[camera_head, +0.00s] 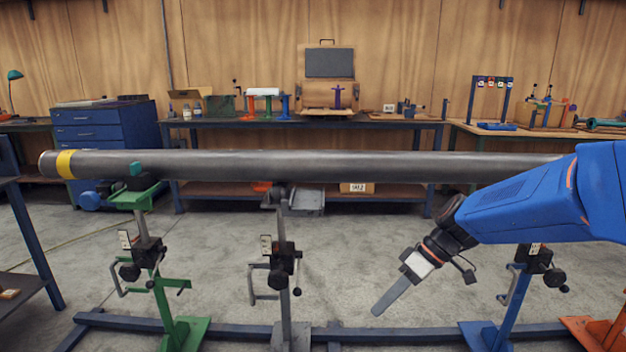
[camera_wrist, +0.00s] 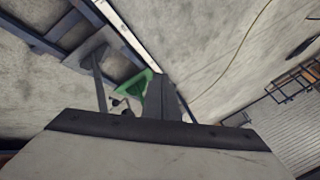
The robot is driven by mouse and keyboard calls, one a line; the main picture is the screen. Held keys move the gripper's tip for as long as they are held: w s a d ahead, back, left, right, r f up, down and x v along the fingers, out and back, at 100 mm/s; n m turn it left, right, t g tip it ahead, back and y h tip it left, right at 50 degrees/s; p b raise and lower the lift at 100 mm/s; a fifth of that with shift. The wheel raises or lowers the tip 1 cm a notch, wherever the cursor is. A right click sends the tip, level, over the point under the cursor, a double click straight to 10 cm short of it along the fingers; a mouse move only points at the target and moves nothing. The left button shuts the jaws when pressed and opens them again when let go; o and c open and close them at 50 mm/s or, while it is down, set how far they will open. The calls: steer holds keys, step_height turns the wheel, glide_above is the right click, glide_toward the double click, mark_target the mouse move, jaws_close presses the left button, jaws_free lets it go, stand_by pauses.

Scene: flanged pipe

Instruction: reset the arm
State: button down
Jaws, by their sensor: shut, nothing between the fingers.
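My blue arm (camera_head: 535,205) reaches in from the right in the head view, in front of the pipe's right part. My gripper (camera_head: 385,302) points down and to the left, below the pipe and between the grey and blue stands. Its fingers are together and hold nothing. In the wrist view my gripper (camera_wrist: 162,95) shows as dark closed fingers in the lower middle. The long grey pipe (camera_head: 290,165) lies level across the stands, with a yellow band (camera_head: 66,164) near its left end. Its right end is hidden behind my arm.
A green stand (camera_head: 150,250), a grey stand (camera_head: 282,265) and a blue stand (camera_head: 510,300) rise from a dark floor rail (camera_head: 240,330). An orange foot (camera_head: 598,333) shows at lower right. Workbenches (camera_head: 225,124) and a blue drawer cabinet (camera_head: 105,135) stand behind. Open concrete floor lies between.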

steer(key=s+d+r+m+t+h, duration=0.1)
steer(key=s+d+m+t+h, duration=0.2)
steer(key=s+d+m, duration=0.2)
steer(key=s+d+r+m+t+h, duration=0.1)
steer(key=s+d+m+h, duration=0.3)
steer(key=s+d, duration=0.4)
steer(key=shift+s+m+t, duration=0.4)
steer(key=shift+s+t, duration=0.5)
steer(key=shift+s, duration=1.2)
steer(key=shift+r, duration=0.1)
